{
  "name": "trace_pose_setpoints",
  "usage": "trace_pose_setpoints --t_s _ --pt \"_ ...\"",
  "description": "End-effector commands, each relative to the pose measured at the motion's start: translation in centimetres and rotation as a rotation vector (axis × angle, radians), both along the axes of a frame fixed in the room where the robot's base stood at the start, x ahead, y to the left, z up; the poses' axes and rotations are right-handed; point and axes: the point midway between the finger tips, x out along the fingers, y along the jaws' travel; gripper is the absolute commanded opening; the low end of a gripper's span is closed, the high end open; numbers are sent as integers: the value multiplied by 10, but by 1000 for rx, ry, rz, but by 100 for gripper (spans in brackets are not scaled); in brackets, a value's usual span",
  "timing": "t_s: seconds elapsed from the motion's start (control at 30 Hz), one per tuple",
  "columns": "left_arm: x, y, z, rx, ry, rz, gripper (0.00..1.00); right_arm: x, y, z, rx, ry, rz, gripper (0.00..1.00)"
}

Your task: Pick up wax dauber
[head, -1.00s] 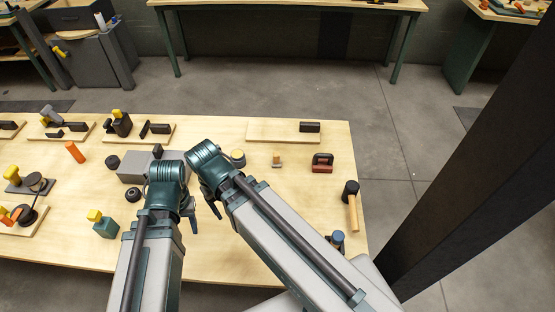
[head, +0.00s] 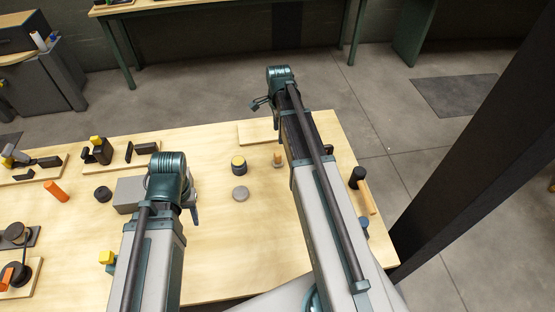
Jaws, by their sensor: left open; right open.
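A small upright piece with a brown handle on a pale base, probably the wax dauber (head: 278,160), stands on the wooden table (head: 215,280), just left of my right forearm. My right gripper (head: 258,104) is open and empty, high and beyond it, over the far table edge. My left gripper (head: 194,212) is open beside the grey block, left of and nearer than the dauber; its fingers are partly hidden by its own wrist.
A dark jar with a yellow top (head: 238,166) and a grey disc (head: 240,194) lie left of the dauber. A grey block (head: 130,194) stands behind my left wrist. A black-headed mallet (head: 358,177) lies at the right edge. Table between my arms is mostly clear.

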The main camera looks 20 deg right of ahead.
Motion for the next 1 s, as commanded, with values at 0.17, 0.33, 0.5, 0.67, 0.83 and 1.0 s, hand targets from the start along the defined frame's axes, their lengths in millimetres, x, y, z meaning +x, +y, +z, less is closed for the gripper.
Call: trace_pose_setpoints --t_s 0.17,0.33,0.5,0.67,0.83,1.0 --pt "0 0 -7 0 0 0 50 0 1 -7 0 0 2 70" --pt "0 0 -25 0 0 0 50 0 1 -25 0 0 4 70" --pt "0 0 -50 0 0 0 50 0 1 -50 0 0 5 70" --pt "0 0 -72 0 0 0 50 0 1 -72 0 0 5 70" --pt "0 0 -87 0 0 0 50 0 1 -87 0 0 5 70" --pt "0 0 -87 0 0 0 50 0 1 -87 0 0 5 70"
